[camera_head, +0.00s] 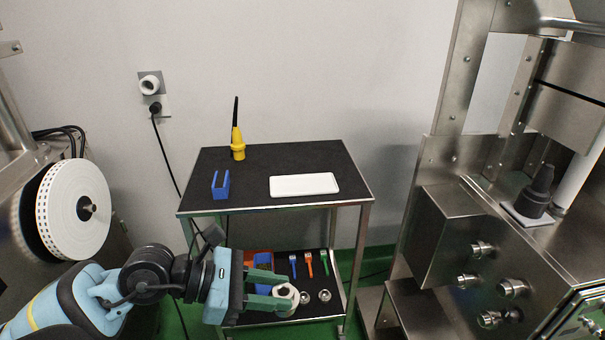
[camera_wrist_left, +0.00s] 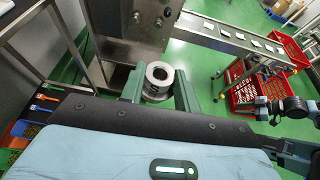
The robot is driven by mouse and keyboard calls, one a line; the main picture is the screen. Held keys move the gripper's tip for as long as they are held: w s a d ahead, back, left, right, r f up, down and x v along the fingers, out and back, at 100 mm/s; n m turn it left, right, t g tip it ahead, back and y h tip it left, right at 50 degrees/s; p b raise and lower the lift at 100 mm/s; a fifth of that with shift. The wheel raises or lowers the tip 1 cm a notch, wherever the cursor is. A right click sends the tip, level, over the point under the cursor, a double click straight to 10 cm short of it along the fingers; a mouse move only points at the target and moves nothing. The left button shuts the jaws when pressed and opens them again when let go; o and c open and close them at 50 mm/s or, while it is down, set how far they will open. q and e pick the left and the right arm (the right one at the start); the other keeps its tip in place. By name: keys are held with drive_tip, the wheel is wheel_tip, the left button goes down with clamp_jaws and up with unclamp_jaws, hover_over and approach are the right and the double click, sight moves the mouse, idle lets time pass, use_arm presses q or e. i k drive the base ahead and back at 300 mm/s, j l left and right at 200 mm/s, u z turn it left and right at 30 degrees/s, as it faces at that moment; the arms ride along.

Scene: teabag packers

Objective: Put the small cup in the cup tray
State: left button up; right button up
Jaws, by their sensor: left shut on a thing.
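My left gripper (camera_head: 280,290) is shut on the small cup (camera_head: 287,301), a pale, round, hollow piece, in front of the cart's lower shelf. In the left wrist view the cup (camera_wrist_left: 158,80) sits between the two green fingers (camera_wrist_left: 159,90), its round opening facing the camera. A flat white tray (camera_head: 304,185), which looks like the cup tray, lies empty on the black cart top, above and to the right of the gripper.
The cart top (camera_head: 262,166) also holds a blue holder (camera_head: 220,186) and a yellow tool (camera_head: 238,146) with a black tip. Its lower shelf has coloured bins, several brushes and small round metal pieces (camera_head: 324,296). A steel machine (camera_head: 470,230) stands at the right.

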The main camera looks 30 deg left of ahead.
sight(319, 184)
drive_tip(key=i+j, duration=1)
drive_tip(key=i, duration=0.2)
